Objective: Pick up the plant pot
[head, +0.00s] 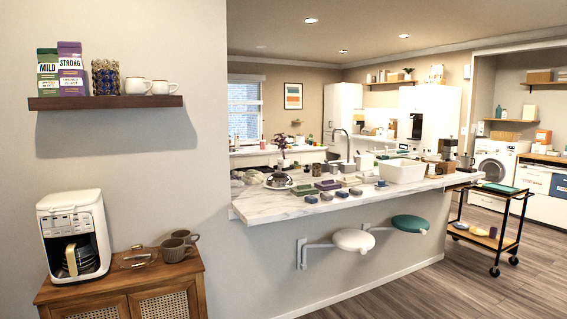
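A small plant with dark reddish leaves (280,142) stands towards the far left part of the marble counter (262,205). Its pot (284,163) looks small and pale, and its lower part is partly hidden by items around it. Another small plant (407,72) stands on a high wall shelf in the far room. I cannot tell which one the task means. Neither of my grippers is in view.
A cane cabinet (125,293) at the lower left holds a white coffee maker (75,235) and brown mugs (175,249). A wall shelf (105,102) hangs above. Stools (353,240) jut from the counter wall. A cart (490,218) stands right. Wooden floor (440,285) is clear.

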